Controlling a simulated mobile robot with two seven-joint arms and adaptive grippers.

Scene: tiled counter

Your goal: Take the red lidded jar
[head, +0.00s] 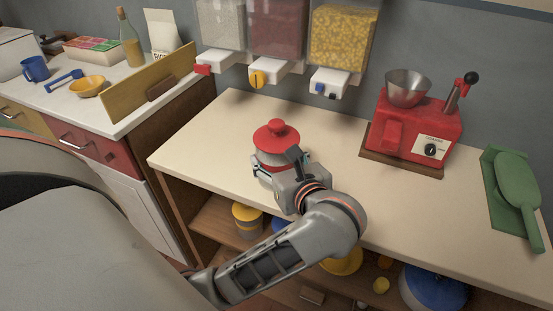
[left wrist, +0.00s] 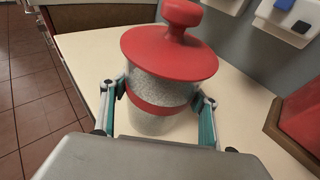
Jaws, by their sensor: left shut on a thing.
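The red lidded jar (head: 277,135) is upright at the front left part of the beige counter. It has a speckled grey body, a red band and a wide red lid with a knob. My left gripper (head: 280,167) is shut around the jar's body, below the lid. In the left wrist view the jar (left wrist: 168,62) fills the middle, and the fingers of my left gripper (left wrist: 160,104) press on both its sides. The jar's base is partly hidden, and I cannot tell whether it touches the counter. My right gripper is not in view.
Wall dispensers (head: 342,40) hang behind the jar. A red machine with a metal bowl (head: 415,125) stands to the right, then a green scoop (head: 515,185). A shelf below holds several containers. A lower white counter (head: 110,95) is at left. The beige counter (head: 220,125) is clear around the jar.

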